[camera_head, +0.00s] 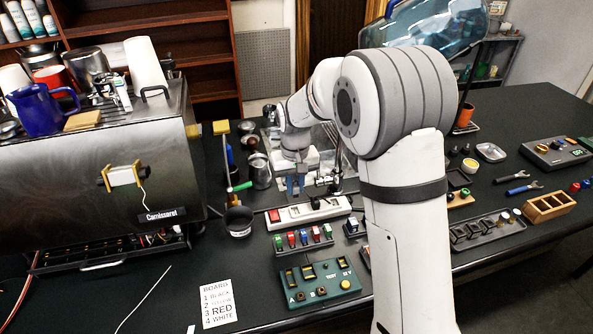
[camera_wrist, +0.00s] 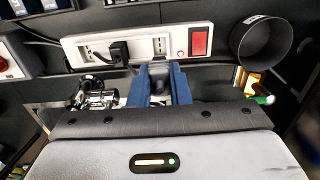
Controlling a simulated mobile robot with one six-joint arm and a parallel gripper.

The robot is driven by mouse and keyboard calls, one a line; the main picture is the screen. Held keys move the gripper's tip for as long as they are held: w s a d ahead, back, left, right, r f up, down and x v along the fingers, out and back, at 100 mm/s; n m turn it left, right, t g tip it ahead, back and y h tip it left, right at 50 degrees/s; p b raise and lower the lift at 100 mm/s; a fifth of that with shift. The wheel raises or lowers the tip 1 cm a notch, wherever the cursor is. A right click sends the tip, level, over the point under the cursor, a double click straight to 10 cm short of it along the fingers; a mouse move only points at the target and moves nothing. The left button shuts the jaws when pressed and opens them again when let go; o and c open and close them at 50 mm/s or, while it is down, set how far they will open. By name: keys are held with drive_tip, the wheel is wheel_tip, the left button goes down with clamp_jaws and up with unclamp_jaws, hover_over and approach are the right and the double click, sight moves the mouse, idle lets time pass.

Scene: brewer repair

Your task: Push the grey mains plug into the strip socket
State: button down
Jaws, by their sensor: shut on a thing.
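The white power strip (camera_head: 283,222) lies on the black table and also spans the upper part of the wrist view (camera_wrist: 75,48). It has a red switch (camera_wrist: 199,41) at one end, and a black plug (camera_wrist: 120,50) sits in one of its sockets. My gripper (camera_head: 295,186) points down just behind the strip. In the wrist view its blue fingers (camera_wrist: 160,70) are shut on the dark grey mains plug (camera_wrist: 158,76). The plug is at the strip's edge, in line with a free socket (camera_wrist: 159,45). I cannot tell whether it touches the strip. The head view hides the plug.
The steel brewer (camera_head: 90,160) stands at left. A dark round cup (camera_wrist: 262,42) is beside the strip's switch end. A row of coloured switches (camera_head: 303,239) and a green test box (camera_head: 320,284) lie in front of the strip. A green-handled tool (camera_head: 240,187) lies behind the cup.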

drive_tip(key=shift+w, duration=0.1)
drive_tip(key=shift+f+b, duration=0.75)
drive_tip(key=shift+f, duration=0.35)
drive_tip(key=shift+f+b, duration=0.95)
drive_tip(key=shift+f, duration=0.75)
drive_tip(key=shift+f+b, duration=0.8)
idle(0.4)
drive_tip(key=c, duration=1.3)
unclamp_jaws()
wheel_tip(320, 180, up, 7)
drive_tip(key=shift+r+b, duration=0.2)
drive_tip(key=shift+b, duration=0.3)
drive_tip(key=shift+r, duration=0.2)
